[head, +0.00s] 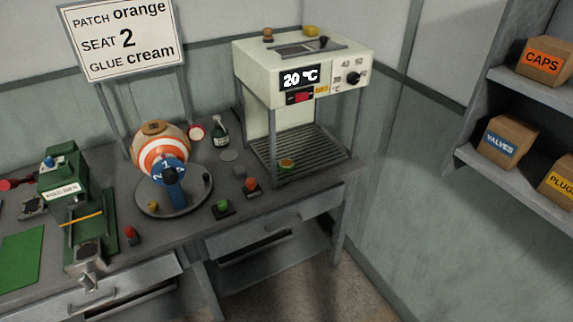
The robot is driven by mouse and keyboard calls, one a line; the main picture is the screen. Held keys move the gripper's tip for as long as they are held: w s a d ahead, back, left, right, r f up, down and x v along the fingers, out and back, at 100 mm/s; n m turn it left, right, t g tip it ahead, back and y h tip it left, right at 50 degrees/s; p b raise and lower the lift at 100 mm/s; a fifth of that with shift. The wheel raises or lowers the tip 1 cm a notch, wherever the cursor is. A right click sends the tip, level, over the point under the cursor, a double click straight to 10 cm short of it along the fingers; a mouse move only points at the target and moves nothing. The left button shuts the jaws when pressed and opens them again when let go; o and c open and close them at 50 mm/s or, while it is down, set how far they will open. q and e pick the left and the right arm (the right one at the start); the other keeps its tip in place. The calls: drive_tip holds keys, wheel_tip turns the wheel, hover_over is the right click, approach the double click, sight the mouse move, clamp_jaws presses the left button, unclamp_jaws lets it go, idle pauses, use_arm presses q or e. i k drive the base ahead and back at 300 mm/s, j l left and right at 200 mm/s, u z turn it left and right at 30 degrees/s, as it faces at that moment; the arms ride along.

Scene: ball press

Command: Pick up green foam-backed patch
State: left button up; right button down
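No piece is plainly a green foam-backed patch. A small dark square piece with a green top (222,207) lies near the front edge of the bench, right of the ball stand. A small round green and orange piece (286,164) lies on the slatted rack of the white heater. Both are too small to show a foam backing. Neither of my grippers is in view, and nothing touches these pieces.
An orange and white ball (161,146) sits on a round stand (187,207). A green press (64,178) stands left, beside a green mat (22,257). The white heater (268,82) reads 20 °C. An orange-topped piece (251,186) and a red-topped piece (131,234) lie nearby.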

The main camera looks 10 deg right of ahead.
sight(285, 165)
drive_tip(key=i+j, duration=0.25)
drive_tip(key=j, duration=0.15)
drive_tip(key=i+j, duration=0.2)
drive_tip(key=j, duration=0.2)
drive_tip(key=i+j, duration=0.25)
drive_tip(key=j, duration=0.15)
drive_tip(key=i+j, duration=0.2)
drive_tip(key=j, duration=0.2)
drive_tip(key=z, duration=1.6)
drive_tip(key=k+l+u, duration=0.25)
drive_tip(key=k+l, duration=0.25)
drive_tip(key=i+j+z, duration=0.25)
drive_tip(key=i+j, duration=0.35)
